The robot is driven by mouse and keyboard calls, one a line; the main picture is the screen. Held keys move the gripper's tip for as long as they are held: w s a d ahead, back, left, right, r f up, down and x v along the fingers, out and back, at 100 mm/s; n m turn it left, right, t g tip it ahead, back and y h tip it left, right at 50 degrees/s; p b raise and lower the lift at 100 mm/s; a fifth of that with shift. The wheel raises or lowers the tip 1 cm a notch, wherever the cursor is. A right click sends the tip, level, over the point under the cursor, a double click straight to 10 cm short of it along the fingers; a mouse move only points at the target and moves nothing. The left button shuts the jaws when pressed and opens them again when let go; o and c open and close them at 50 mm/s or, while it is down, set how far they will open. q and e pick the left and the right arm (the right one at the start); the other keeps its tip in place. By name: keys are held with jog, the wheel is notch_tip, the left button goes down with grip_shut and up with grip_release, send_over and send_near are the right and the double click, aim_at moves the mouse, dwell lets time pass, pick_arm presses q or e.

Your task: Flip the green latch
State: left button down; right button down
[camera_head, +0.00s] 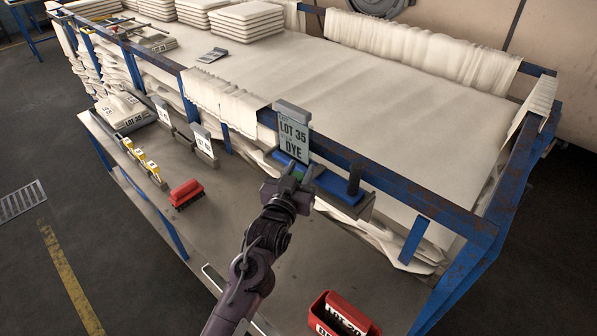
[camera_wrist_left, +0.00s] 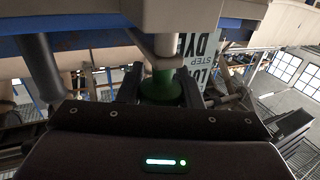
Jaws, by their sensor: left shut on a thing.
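The green latch (camera_wrist_left: 160,87) shows in the left wrist view as a short green knob on a pale stem, between my gripper's dark fingers. In the head view only a small bit of green shows by the fingertips, under the "LOT 35 DYE" sign (camera_head: 293,138). My left gripper (camera_head: 290,181) is shut on the latch at the blue block (camera_head: 333,187) on the front rail. The gripper also shows in the left wrist view (camera_wrist_left: 158,92). My fingers hide part of the latch. My right gripper is not in view.
The blue-framed table (camera_head: 430,205) bears pale cloth. On the lower shelf (camera_head: 215,235) are a red brush-like piece (camera_head: 186,193), several yellow-topped pieces (camera_head: 140,155) and a red box (camera_head: 340,318) at the front. Small grey tag holders (camera_head: 204,142) stand along the rail.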

pick_arm(q)
jog(key=c, duration=1)
grip_release()
jog(key=shift+c, duration=0.2)
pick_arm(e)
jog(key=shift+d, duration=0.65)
pick_arm(q)
jog(key=b+v, duration=0.2)
jog(key=v, duration=0.5)
jog(key=shift+s, duration=0.35)
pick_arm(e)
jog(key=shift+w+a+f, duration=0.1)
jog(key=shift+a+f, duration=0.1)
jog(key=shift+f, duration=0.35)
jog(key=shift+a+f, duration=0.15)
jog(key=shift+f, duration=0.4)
pick_arm(q)
jog(key=shift+f, duration=0.1)
